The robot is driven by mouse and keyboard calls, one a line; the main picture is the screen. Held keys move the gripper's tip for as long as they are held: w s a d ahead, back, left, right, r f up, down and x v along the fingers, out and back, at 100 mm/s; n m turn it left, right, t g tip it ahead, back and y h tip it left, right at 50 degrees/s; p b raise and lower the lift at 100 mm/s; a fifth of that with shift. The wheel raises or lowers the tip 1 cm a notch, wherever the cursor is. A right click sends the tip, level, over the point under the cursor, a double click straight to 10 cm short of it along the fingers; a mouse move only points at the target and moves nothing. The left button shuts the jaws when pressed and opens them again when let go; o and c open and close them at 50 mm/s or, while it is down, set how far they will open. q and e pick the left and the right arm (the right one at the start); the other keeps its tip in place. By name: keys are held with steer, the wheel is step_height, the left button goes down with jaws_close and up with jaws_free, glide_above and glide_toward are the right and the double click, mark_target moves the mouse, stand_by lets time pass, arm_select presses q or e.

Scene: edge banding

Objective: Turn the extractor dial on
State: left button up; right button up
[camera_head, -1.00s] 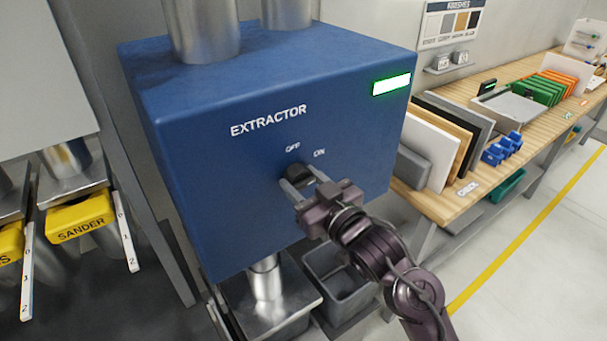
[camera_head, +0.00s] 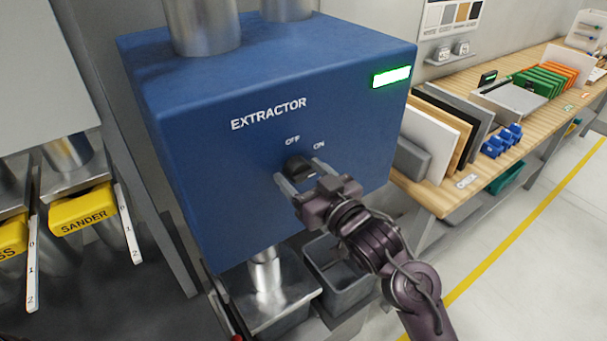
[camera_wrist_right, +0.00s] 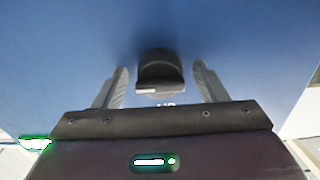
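The black extractor dial (camera_head: 298,164) is on the front face of the blue extractor box (camera_head: 215,175), below the printed OFF and ON marks. A green lamp (camera_head: 391,77) at the box's upper right is lit. My right gripper (camera_head: 300,173) is open, with one finger on each side of the dial. In the right wrist view the dial (camera_wrist_right: 160,72) sits between the spread fingers, with a gap on both sides. Which mark the dial points to is hard to tell. My left gripper is not in view.
Metal ducts (camera_head: 203,25) rise from the box top. Grey bins (camera_head: 345,278) stand below it. A wooden bench (camera_head: 440,195) with panels and blue holders is at the right, and yellow-labelled SANDER ducting (camera_head: 80,210) at the left.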

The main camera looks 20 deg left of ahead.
steer(key=shift+s+d+f+b, duration=0.1)
steer(key=shift+s+d+b, duration=0.1)
steer(key=shift+d+b, duration=0.1)
steer(key=b+v, duration=0.2)
steer(key=v, duration=0.5)
stand_by(0.3)
